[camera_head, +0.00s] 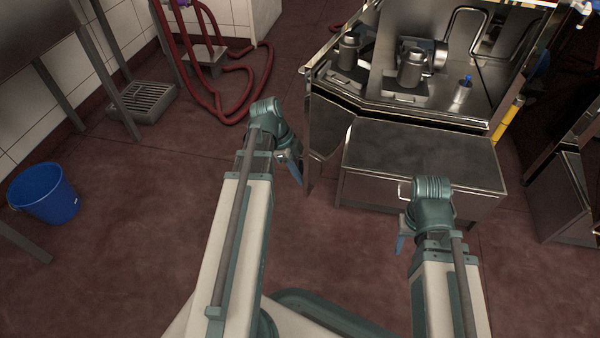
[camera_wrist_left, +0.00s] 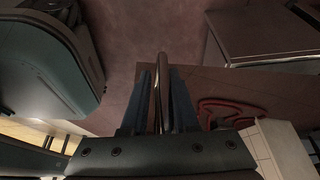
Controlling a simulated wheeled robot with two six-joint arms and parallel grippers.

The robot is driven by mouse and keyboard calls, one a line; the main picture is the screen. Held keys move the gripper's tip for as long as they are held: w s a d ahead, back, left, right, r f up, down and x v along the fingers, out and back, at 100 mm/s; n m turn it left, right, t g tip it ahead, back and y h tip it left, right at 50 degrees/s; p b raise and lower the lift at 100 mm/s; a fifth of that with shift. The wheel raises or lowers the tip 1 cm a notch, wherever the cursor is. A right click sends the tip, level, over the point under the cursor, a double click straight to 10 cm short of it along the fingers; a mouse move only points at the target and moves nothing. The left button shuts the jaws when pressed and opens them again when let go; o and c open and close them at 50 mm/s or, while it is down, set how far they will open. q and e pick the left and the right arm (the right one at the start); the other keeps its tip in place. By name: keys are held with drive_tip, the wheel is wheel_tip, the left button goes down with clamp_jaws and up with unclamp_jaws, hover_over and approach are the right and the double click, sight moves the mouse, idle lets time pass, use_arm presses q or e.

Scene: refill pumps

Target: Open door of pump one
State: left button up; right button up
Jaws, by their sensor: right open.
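A shiny metal door panel (camera_head: 325,150) stands at the left front corner of the steel pump cabinet (camera_head: 410,95), swung outward at an angle. My left gripper (camera_head: 291,169) is at its left side. In the left wrist view, the blue fingers of my left gripper (camera_wrist_left: 160,105) close around a thin upright metal handle (camera_wrist_left: 160,65). The brown, reflective panel (camera_wrist_left: 225,85) lies beyond it. My right gripper (camera_head: 401,243) is open and empty, low in front of the metal box; only part of its fingers shows. Several metal pumps (camera_head: 412,68) stand on the cabinet top.
A blue bucket (camera_head: 44,194), floor drain (camera_head: 147,100) and red hose (camera_head: 235,100) lie to the left. The floor between bucket and left arm is clear.

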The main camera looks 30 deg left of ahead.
use_arm(q)
drive_tip(key=p+v, duration=1.2)
drive_tip(key=v, duration=0.2)
drive_tip(key=shift+p, duration=0.35)
use_arm(e)
wheel_tip(320, 180, up, 13)
use_arm(q)
drive_tip(key=shift+f, duration=0.1)
use_arm(e)
drive_tip(key=shift+f, duration=0.15)
